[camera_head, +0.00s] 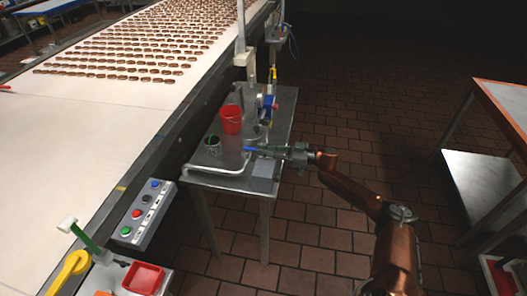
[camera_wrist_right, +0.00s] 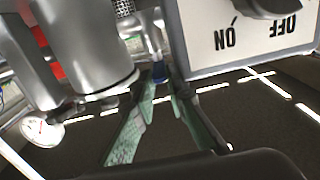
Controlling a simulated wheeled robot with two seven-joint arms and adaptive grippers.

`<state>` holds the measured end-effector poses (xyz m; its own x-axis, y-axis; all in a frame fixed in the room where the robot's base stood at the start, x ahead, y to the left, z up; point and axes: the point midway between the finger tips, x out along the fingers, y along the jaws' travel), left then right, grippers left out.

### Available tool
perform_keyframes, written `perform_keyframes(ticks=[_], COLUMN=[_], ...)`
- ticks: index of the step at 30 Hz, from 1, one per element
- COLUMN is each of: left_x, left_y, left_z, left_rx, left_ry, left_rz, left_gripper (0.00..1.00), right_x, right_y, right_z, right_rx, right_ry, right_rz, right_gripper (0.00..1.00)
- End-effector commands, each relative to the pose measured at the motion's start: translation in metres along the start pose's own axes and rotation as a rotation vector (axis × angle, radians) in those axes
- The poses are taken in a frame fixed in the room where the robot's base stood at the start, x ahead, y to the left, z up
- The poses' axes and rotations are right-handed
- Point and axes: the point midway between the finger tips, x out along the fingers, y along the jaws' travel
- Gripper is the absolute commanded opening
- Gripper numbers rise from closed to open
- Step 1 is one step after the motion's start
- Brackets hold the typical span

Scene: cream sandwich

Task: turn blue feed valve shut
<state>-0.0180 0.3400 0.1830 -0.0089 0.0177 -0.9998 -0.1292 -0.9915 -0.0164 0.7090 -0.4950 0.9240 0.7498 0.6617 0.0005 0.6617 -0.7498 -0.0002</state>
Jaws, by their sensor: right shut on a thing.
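The blue valve handle (camera_head: 250,149) is a short lever low on the steel machine table, in front of the red cup. My right gripper (camera_head: 268,150) reaches it from the right, with its green fingers closed on it. In the right wrist view the blue handle (camera_wrist_right: 160,73) shows at the tips of the two fingers (camera_wrist_right: 160,92), under a grey metal fitting. The fingers and fitting hide most of the handle, so its exact angle cannot be told. My left gripper is not in view.
A red cup (camera_head: 231,120) and a small dark pot (camera_head: 212,145) stand on the steel table (camera_head: 200,178). An ON/OFF box (camera_wrist_right: 250,30) and a gauge (camera_wrist_right: 42,131) are close to the gripper.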

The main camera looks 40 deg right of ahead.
Motion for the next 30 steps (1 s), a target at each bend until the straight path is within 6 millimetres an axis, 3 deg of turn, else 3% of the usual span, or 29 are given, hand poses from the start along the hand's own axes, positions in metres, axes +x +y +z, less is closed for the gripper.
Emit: perform_keyframes(ticks=[3,4,11,22,30], left_x=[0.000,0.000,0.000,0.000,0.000], left_y=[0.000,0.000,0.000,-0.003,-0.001], left_z=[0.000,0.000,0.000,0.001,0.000], left_rx=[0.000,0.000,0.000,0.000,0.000], left_ry=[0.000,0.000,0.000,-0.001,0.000], left_rz=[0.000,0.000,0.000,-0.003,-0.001], left_gripper=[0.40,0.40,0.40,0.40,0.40], right_x=[0.000,0.000,0.000,-0.007,-0.056], right_y=[0.001,0.001,0.001,0.001,0.001], right_z=[0.001,0.001,0.000,0.001,0.002], right_rx=[0.000,-0.001,-0.001,-0.001,0.000], right_ry=[-0.002,-0.002,-0.001,-0.001,-0.005], right_rz=[0.004,0.004,0.003,0.003,0.004], right_gripper=[0.00,0.15,0.30,0.30,0.30])
